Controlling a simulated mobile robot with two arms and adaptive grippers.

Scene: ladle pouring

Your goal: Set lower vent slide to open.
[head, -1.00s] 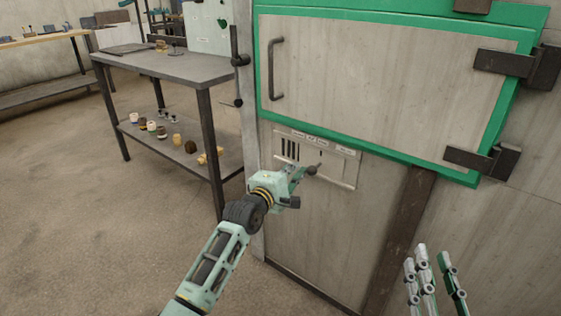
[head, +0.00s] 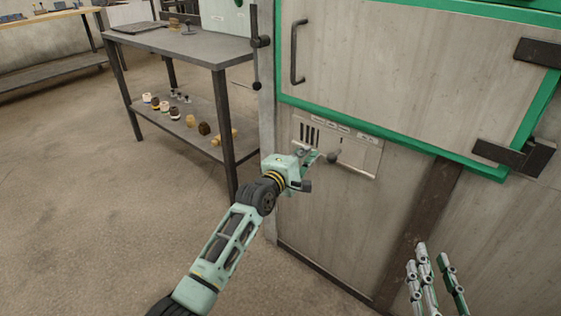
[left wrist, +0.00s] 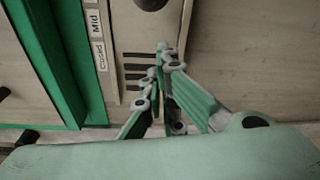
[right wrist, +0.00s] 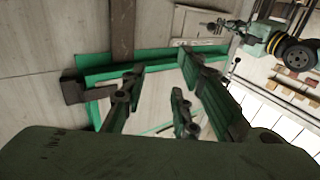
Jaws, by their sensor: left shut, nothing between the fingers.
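The lower vent (head: 364,166) is a pale metal plate below the green-framed door, with dark slots (head: 310,135) showing at its left and labels along its top. Its dark round knob (head: 334,157) sits near the middle of the plate. My left gripper (head: 314,155) is shut and empty just left of the knob, in front of the vent. In the left wrist view its closed fingertips (left wrist: 168,52) are over the slots (left wrist: 136,66), and the knob (left wrist: 151,3) is at the top edge, apart from them. My right gripper (head: 432,265) is open and empty at lower right.
The large door (head: 400,70) with a handle (head: 296,52) and dark hinges is above the vent. A metal table (head: 190,48) stands left, with several small items on its lower shelf. The floor (head: 90,200) at left is clear.

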